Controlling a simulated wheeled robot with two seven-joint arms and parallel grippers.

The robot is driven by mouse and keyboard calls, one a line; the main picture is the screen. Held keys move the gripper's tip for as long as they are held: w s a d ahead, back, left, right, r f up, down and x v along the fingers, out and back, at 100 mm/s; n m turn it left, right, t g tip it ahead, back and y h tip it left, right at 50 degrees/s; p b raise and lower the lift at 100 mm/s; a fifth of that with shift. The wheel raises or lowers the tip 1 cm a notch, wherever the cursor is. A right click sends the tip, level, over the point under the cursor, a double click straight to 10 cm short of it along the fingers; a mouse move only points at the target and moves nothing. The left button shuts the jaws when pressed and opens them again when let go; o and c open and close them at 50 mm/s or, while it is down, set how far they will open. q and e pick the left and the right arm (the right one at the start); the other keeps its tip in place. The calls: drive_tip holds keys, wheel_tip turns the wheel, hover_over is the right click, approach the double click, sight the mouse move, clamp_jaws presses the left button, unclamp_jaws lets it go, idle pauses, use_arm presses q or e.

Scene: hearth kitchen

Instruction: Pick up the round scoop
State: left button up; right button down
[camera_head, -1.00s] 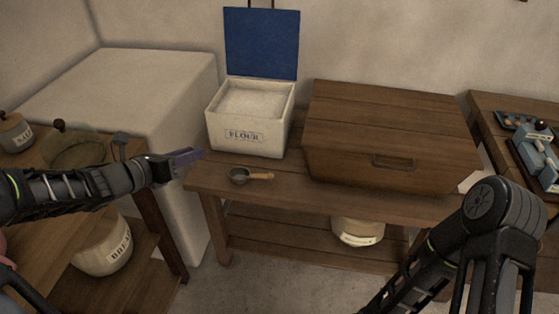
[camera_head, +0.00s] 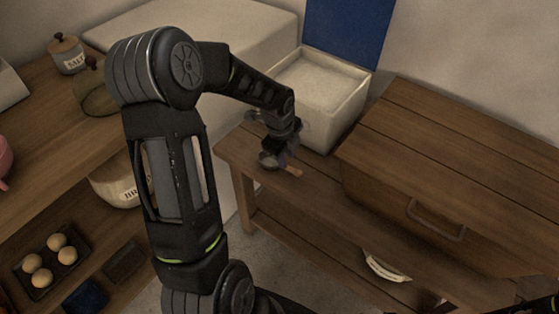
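The round scoop (camera_head: 268,161) lies on the wooden bench (camera_head: 232,150), its metal bowl to the left and its wooden handle pointing right. My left gripper (camera_head: 281,147) points down right over the scoop, close to the bowl and the start of the handle. The gripper hides part of the scoop. I cannot tell whether its fingers touch the scoop or how far apart they are.
The open flour box (camera_head: 345,112) with its blue lid (camera_head: 348,30) stands just behind the scoop. A large wooden chest (camera_head: 450,165) stands to the right. The counter at left holds a salt jar (camera_head: 67,55), and a bread crock (camera_head: 113,188) sits below it.

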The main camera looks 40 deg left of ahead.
sight(289, 167)
use_arm(q)
drive_tip(key=shift+w, duration=0.1)
drive_tip(key=shift+f, duration=0.1)
drive_tip(key=shift+w+f, duration=0.25)
drive_tip(key=shift+f, duration=0.95)
drive_tip(key=f, duration=0.2)
drive_tip(key=w+f, duration=0.1)
drive_tip(key=f, duration=0.2)
drive_tip(key=shift+b, duration=0.3)
drive_tip(key=shift+c, duration=0.4)
clamp_jaws()
